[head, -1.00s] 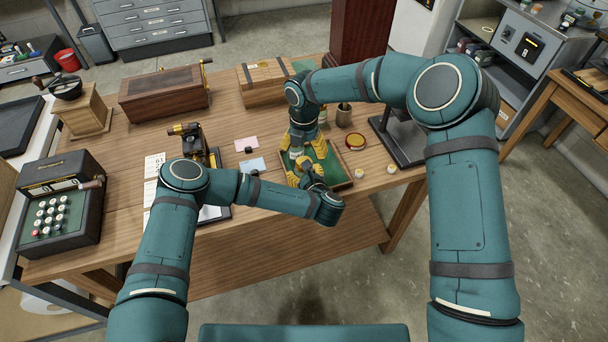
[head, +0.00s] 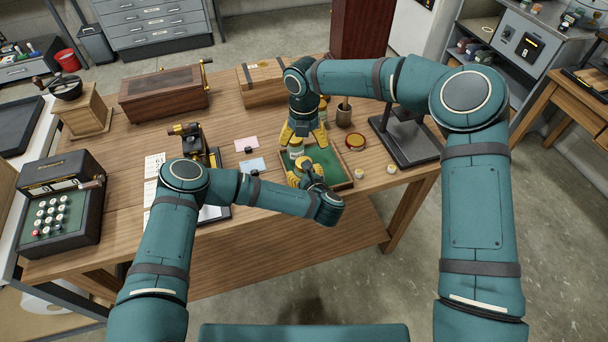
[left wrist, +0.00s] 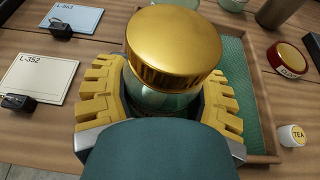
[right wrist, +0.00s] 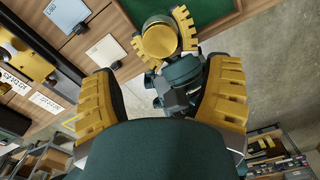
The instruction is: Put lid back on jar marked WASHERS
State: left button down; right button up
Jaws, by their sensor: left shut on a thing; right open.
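A jar of greenish glass (left wrist: 165,100) stands between the fingers of my left gripper (left wrist: 160,112), which is shut on it. A shiny gold lid (left wrist: 174,40) sits on top of the jar; I cannot tell how tightly it is seated. The right wrist view shows the same lid from above (right wrist: 159,38) between the left fingers. The jar's marking is hidden. My right gripper (right wrist: 160,100) is open and empty, and in the head view it is above and behind the left one (head: 303,132).
The green-lined tray (head: 345,184) lies beneath the grippers. Cards (left wrist: 40,78) lie to the left. A black stand (head: 410,145) is at the right.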

aim_at(304, 159)
notch_tip(304, 159, down, 8)
jog(key=shift+r, duration=0.15)
dwell(0.3)
jog(key=c, duration=1.3)
jog(key=shift+m, duration=1.4)
grip_shut()
jog(key=o, duration=1.1)
grip_release()
jog(key=shift+r, duration=0.1)
